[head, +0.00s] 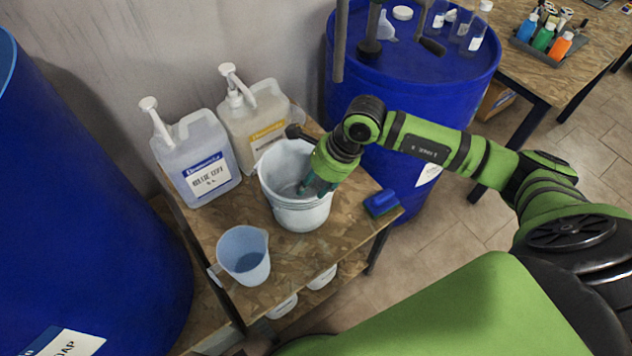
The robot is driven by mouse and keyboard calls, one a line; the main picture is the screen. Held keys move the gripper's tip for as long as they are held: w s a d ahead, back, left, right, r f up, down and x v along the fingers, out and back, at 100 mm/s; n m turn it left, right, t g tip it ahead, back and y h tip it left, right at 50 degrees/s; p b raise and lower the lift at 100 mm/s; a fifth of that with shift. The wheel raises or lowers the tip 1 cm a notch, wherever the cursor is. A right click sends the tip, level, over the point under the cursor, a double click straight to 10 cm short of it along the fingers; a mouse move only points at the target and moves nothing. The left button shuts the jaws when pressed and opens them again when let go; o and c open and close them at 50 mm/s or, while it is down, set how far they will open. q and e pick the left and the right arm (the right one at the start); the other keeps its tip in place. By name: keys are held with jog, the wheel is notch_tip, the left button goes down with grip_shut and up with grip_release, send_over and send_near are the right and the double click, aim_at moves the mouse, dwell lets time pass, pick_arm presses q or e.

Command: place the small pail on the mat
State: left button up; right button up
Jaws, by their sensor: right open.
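A white pail (300,212) stands upright on a small wooden shelf table (340,225) in the middle of the head view. My right gripper (316,187) reaches down from the right over the pail's mouth. Its teal fingers are open and lie at or inside the right part of the opening. I cannot tell whether they touch the wall. The gripper hides part of the pail's rim and inside. I see no clear mat. My left gripper is not in view.
A pale blue measuring jug (245,262) stands left in front of the pail. Two pump canisters (197,160) (255,125) stand behind it. A blue sponge-like block (382,204) lies at the table's right corner. Blue drums (90,230) (455,80) flank the table.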

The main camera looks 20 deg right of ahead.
jog(key=shift+o, duration=0.6)
jog(key=shift+s+d+r, duration=0.1)
jog(key=shift+d+r, duration=0.05)
jog(key=shift+r, duration=0.2)
jog(key=n+g+h+b, duration=0.25)
jog(key=n+b, duration=0.35)
jog(key=b, duration=0.3)
send_over(326, 199)
jog(key=shift+t+h, duration=0.35)
jog(key=shift+h, duration=0.1)
jog(key=f, duration=0.4)
jog(key=shift+a+f, duration=0.35)
jog(key=shift+d+n, duration=0.25)
jog(key=shift+n, duration=0.15)
jog(key=shift+d+h, duration=0.15)
jog(key=shift+h, duration=0.15)
notch_tip(326, 199, down, 7)
jog(key=shift+r+p, duration=0.2)
jog(key=shift+p, duration=1)
grip_shut()
